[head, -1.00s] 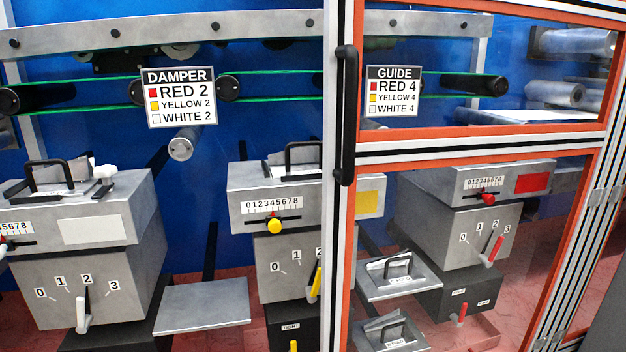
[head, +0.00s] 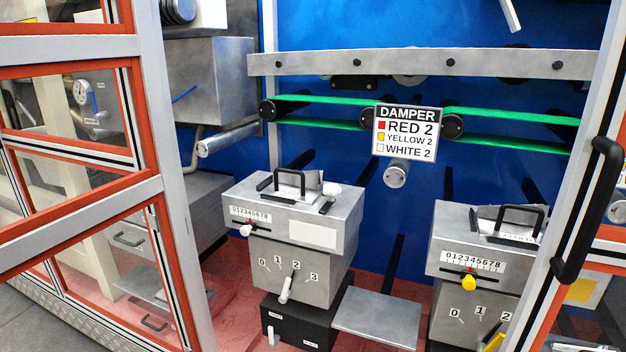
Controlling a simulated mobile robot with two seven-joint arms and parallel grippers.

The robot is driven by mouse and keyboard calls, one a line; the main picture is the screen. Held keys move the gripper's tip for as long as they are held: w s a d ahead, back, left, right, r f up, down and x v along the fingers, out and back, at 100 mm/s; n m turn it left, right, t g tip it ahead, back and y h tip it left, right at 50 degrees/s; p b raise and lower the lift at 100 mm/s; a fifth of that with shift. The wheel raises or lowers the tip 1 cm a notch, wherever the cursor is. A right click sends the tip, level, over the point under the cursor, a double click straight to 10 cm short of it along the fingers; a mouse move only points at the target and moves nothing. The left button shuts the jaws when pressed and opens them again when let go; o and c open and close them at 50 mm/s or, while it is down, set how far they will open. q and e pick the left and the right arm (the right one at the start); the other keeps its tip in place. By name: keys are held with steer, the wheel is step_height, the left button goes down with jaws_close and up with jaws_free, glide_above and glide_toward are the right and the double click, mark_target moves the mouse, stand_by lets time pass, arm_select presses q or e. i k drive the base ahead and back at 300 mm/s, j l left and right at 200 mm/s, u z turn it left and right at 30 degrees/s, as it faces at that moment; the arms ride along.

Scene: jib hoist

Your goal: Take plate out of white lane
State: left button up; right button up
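The white lane is a grey box unit (head: 300,254) with a white blank label (head: 313,234), a white slider knob (head: 246,231) under a 0–8 scale, and a white lever (head: 287,287) by a 0–3 dial. On its top sits a metal plate with a black arched handle (head: 289,173); its lower part is hidden in the box. A white-knobbed clamp piece (head: 332,190) lies beside the plate. Neither gripper is in view.
The yellow lane unit (head: 470,262) stands to the right with its own handled plate. A flat grey shelf (head: 377,315) lies between the units. Frame posts (head: 178,160) and a black door handle (head: 590,210) flank the opening. A DAMPER sign (head: 405,133) hangs above.

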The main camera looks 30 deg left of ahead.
mark_target(293, 179)
steer(key=u, duration=1.1)
